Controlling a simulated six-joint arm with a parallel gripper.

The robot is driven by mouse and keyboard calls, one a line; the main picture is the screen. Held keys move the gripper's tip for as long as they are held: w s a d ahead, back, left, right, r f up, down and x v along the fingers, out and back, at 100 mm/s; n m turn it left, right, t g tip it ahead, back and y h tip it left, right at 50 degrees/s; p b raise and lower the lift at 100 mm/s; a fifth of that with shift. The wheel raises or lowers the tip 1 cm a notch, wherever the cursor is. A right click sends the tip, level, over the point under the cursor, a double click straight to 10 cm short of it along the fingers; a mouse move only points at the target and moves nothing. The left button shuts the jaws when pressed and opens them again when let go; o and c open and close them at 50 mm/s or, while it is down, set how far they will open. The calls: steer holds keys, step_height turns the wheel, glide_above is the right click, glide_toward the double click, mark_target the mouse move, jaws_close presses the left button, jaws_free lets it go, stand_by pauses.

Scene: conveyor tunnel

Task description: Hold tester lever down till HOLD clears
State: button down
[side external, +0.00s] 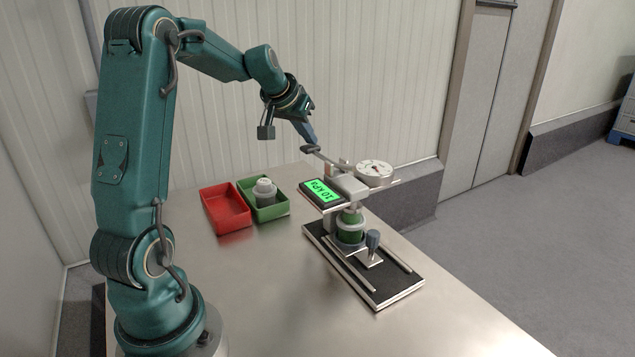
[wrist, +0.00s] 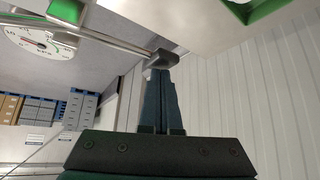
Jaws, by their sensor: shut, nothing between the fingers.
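The tester (side external: 352,188) stands on a dark base plate, with a round dial gauge (side external: 375,172) on top, which also shows in the wrist view (wrist: 38,42). Its lever ends in a dark knob (side external: 310,149), on the gauge's left side. The knob also shows in the wrist view (wrist: 163,58). The tester's screen (side external: 322,193) is lit green with upside-down characters that look like 10 kPa; I see no HOLD on it. A green-filled jar (side external: 351,228) stands under the tester head. My gripper (side external: 313,140) is shut and empty, its tips at the knob; whether they touch is unclear.
A red bin (side external: 226,212) is empty. A green bin (side external: 282,208) beside it holds a grey lidded jar (side external: 264,191). A dark-topped knob (side external: 373,239) stands at the base's front. The steel table (side external: 290,310) is clear in front.

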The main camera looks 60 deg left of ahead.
steer(key=shift+d+r, duration=0.15)
steer(key=shift+r, duration=1.2)
steer(key=shift+d+r, duration=0.1)
steer(key=shift+r, duration=1.25)
steer(key=shift+r, duration=0.15)
step_height(320, 180, up, 5)
steer(key=shift+f, duration=0.1)
